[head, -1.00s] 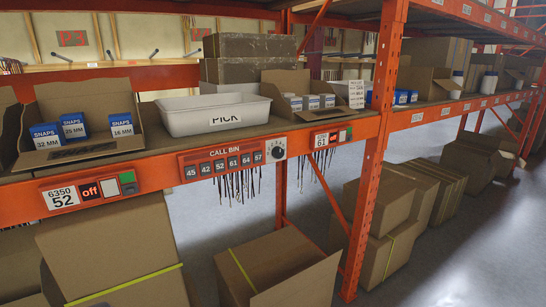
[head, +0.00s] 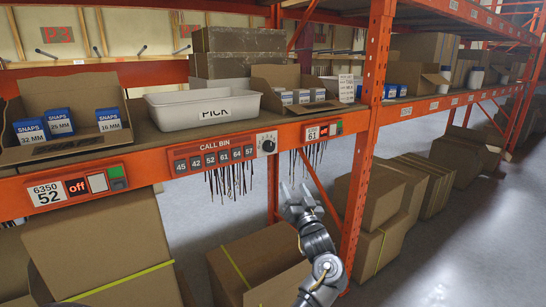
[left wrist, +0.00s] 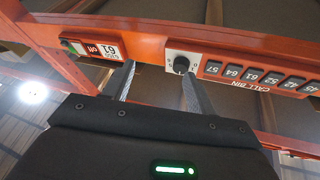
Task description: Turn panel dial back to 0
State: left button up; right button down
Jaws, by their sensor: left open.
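The panel dial (head: 267,143) is a black round knob on a white plate at the right end of the orange CALL BIN panel (head: 214,145), on the shelf's front beam. It also shows in the left wrist view (left wrist: 181,65), where the picture is upside down. Its pointer is too small to read surely. My left gripper (head: 295,192) is open and empty, below and right of the dial in the head view. In the left wrist view the two fingers (left wrist: 157,85) point toward the beam, with the dial near the tip of the right-hand finger. My right gripper is not in view.
Numbered buttons (left wrist: 256,76) sit beside the dial. A 61 label unit (head: 321,132) is on the beam to its right. An orange upright (head: 365,150) stands right of my arm. Dark strands (head: 230,180) hang under the beam.

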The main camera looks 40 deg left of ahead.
aim_at(270, 149)
pick_arm(q)
notch_tip(270, 149, up, 6)
jog(key=s+a+n+g+y, duration=0.2)
jog(key=s+n+g, duration=0.1)
jog(key=p+x, duration=0.1)
jog(key=x, duration=0.2)
jog(key=p+x, duration=0.1)
jog(key=x, duration=0.2)
jog(key=p+x, duration=0.1)
jog(key=x, duration=0.2)
jog(key=shift+w+r+p, duration=0.2)
jog(key=shift+w+p, duration=0.1)
jog(key=shift+w, duration=0.15)
jog(key=shift+w+a+r, duration=0.1)
jog(key=shift+w+a, duration=0.1)
jog(key=shift+a, duration=0.25)
